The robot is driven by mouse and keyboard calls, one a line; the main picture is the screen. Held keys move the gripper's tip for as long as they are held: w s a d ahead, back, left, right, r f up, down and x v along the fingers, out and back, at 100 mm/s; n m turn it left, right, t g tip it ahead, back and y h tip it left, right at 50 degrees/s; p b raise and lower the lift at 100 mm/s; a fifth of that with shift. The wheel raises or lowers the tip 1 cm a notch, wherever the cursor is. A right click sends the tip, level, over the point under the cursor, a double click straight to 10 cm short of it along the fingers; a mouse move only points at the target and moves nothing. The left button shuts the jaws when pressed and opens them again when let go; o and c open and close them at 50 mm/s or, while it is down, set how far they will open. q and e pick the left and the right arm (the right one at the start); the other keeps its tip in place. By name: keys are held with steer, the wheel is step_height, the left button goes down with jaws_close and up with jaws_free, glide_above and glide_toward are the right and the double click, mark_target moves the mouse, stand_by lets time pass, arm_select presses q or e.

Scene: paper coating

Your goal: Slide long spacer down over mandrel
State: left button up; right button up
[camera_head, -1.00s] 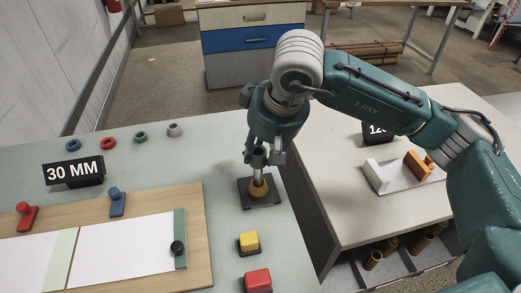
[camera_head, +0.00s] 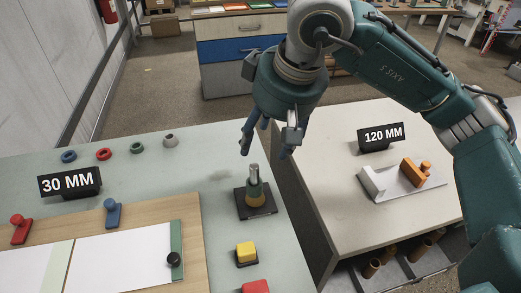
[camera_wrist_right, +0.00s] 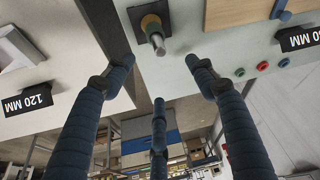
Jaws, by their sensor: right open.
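The silver mandrel (camera_head: 254,171) stands upright on a dark square base (camera_head: 257,212). The long green spacer (camera_head: 254,190) sits around its lower part, against the brass-coloured piece (camera_head: 257,202) at the foot. The mandrel's bare tip sticks out above the spacer. In the right wrist view the mandrel tip (camera_wrist_right: 159,46), spacer (camera_wrist_right: 151,24) and base (camera_wrist_right: 136,14) show at the top. My right gripper (camera_head: 266,146) is open and empty above the mandrel; its spread blue fingers (camera_wrist_right: 160,64) are clear of the spacer. My left gripper is not in view.
Yellow (camera_head: 246,251) and red (camera_head: 256,287) blocks stand in front of the base. Several small rings, including a red one (camera_head: 103,154), lie at the back left. A board with paper (camera_head: 120,256) is at left. The right table (camera_head: 318,170) is across a gap.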

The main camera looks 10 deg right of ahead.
steer(key=shift+v, duration=1.2)
